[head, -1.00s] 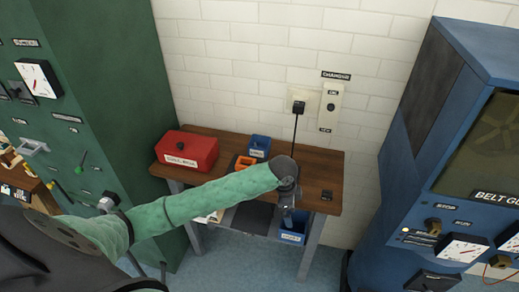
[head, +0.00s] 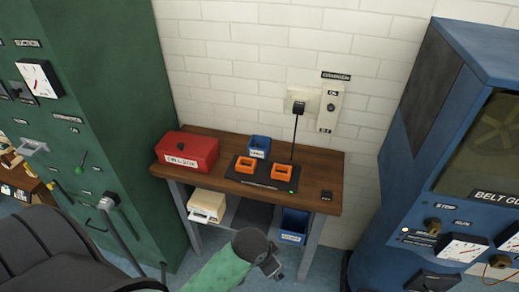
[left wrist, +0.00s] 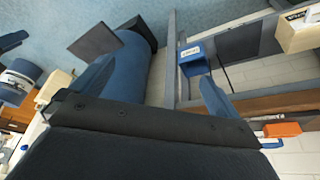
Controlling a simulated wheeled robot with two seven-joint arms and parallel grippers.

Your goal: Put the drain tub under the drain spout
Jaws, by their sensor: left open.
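A small blue tub (head: 293,226) with a white label stands low under the right side of the wooden table; the label is too small to read, so I cannot tell for sure that it is the drain tub. It also shows in the left wrist view (left wrist: 191,63), beyond the fingers. My left gripper (head: 273,268) is open and empty, in front of the table and apart from the tub. I cannot make out a drain spout with certainty. My right gripper is not in view.
The wooden table (head: 325,178) carries a red box (head: 187,150), a small blue bin (head: 259,147) and orange holders on a dark pad. A cream container (head: 207,205) sits below. A green cabinet (head: 95,80) stands left, a blue machine (head: 425,170) right, a dark chair (head: 60,250) front left.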

